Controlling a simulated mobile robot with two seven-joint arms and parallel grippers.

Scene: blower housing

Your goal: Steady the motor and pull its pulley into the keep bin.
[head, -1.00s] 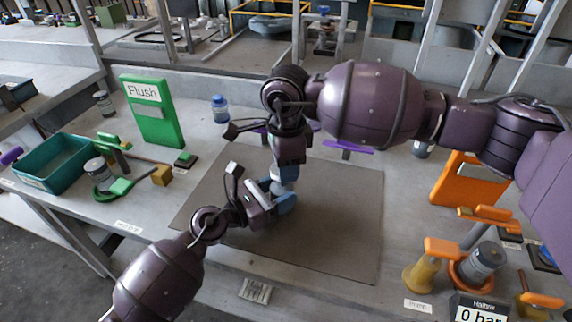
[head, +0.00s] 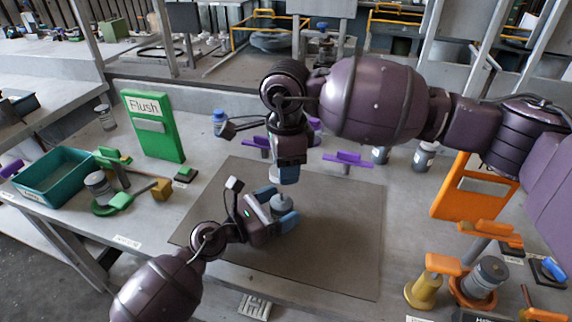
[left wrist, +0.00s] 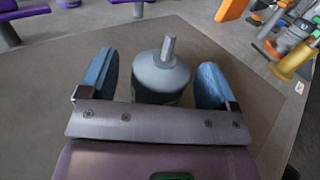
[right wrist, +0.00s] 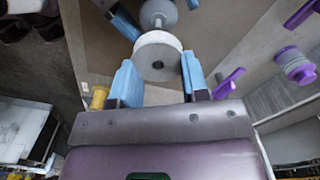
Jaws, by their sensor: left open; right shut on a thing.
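The grey motor (left wrist: 160,76) stands upright on the mat with its shaft bare in the left wrist view. In the head view the motor (head: 282,203) sits between the blue fingers of my left gripper (head: 279,208). My left gripper (left wrist: 158,88) is open, with a gap on each side of the motor. My right gripper (right wrist: 157,82) is shut on the pale round pulley (right wrist: 157,56), whose centre hole shows. The pulley is clear of the motor.
A green Flush board (head: 152,125) stands behind the mat (head: 335,235). Purple stands (head: 347,161) are at its back edge. Orange fixtures and an orange board (head: 470,190) are at the right. A jar on a green holder (head: 100,188) stands beside the bin.

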